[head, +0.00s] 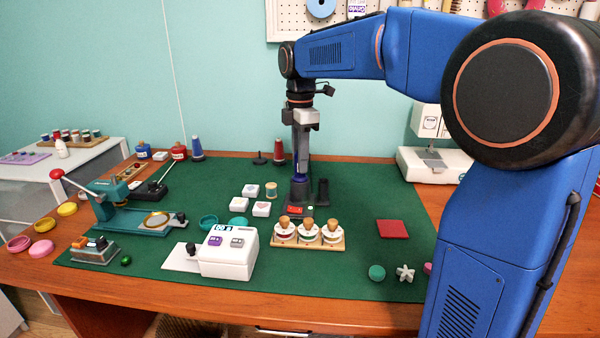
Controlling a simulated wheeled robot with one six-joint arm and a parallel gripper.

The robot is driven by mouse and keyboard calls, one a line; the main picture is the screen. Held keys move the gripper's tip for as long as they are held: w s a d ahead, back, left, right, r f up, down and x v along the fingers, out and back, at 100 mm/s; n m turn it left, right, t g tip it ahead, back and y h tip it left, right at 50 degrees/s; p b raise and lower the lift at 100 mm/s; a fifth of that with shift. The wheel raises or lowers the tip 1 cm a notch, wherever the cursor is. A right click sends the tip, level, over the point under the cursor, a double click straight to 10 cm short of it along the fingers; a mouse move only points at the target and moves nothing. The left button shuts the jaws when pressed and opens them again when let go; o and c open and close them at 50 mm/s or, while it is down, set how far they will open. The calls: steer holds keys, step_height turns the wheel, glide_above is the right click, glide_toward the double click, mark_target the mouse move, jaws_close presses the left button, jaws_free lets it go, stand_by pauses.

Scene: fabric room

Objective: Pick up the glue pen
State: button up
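My gripper (301,172) points straight down at the middle of the green mat, over a dark stand (300,196) with a red label on its front. A small blue upright piece shows low between or just in front of the fingers, at the top of the stand. It may be the glue pen, but it is too small and too covered to be sure. I cannot tell whether the fingers are apart or closed on it. A dark upright post (323,192) stands just right of the stand.
A wooden rack (310,242) with several wooden-handled stamps stands in front of the stand. White blocks (250,190) and a thread spool (271,190) lie to its left. A white device (229,250) is front left. The mat (355,215) is clear to the right, before a red square (391,229).

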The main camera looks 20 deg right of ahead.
steer(key=c, duration=0.3)
